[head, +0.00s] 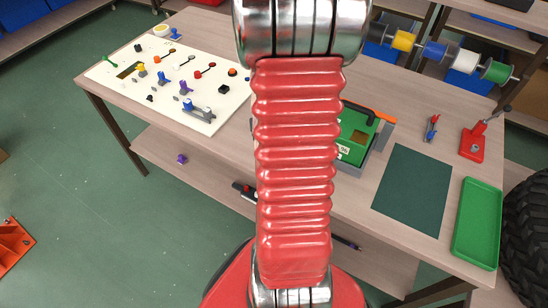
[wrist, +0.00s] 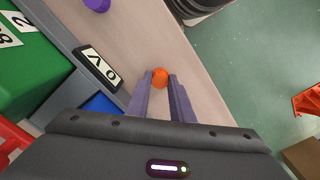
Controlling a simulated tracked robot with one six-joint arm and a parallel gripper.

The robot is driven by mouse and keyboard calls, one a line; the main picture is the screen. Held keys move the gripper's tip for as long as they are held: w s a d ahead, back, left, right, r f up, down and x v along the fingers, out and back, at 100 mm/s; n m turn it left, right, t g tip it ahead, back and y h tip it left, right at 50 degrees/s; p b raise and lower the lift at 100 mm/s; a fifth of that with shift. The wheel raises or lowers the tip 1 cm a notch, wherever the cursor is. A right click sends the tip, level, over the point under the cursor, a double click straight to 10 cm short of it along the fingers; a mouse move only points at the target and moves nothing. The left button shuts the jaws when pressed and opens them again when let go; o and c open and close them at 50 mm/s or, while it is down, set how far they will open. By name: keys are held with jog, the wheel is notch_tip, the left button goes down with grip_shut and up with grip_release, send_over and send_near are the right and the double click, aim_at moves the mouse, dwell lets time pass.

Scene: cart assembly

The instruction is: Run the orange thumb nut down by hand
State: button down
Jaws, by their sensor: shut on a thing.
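The orange thumb nut (wrist: 159,77) shows in the wrist view as a small round orange piece between my two grey fingertips. My gripper (wrist: 160,84) is shut on it, with a fingertip on each side. Pale wood table top lies beyond the nut. Any stud or thread under the nut is hidden. In the head view my red arm covers the middle, and neither the gripper nor the nut can be made out.
A green unit (head: 352,132) stands in a grey frame (wrist: 62,40), close left of my gripper. A panel of small parts (head: 170,82) lies at left. A dark mat (head: 412,190), green tray (head: 478,222) and red fixture (head: 473,144) are at right. The table edge is near the nut.

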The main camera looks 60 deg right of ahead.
jog(key=shift+r, duration=2.05)
jog(key=shift+w, duration=0.1)
jog(key=w+a, duration=0.1)
jog(key=w, duration=0.2)
jog(key=w+a+n, duration=0.1)
jog(key=w+a, duration=0.1)
jog(key=w, duration=0.2)
jog(key=w+a+r+n, duration=0.1)
jog(key=w, duration=0.2)
jog(key=shift+w+a, duration=0.2)
jog(key=shift+a, duration=0.1)
jog(key=w+a+r+n, duration=0.1)
jog(key=w+a+n, duration=0.2)
jog(key=w+a, duration=0.6)
jog(key=w+a+r+n, duration=0.1)
jog(key=w+a+n, duration=0.2)
jog(key=w+a, duration=0.7)
jog(key=a, duration=0.7)
jog(key=shift+a+r, duration=0.15)
jog(key=shift+a, duration=0.15)
jog(key=shift+w, duration=0.1)
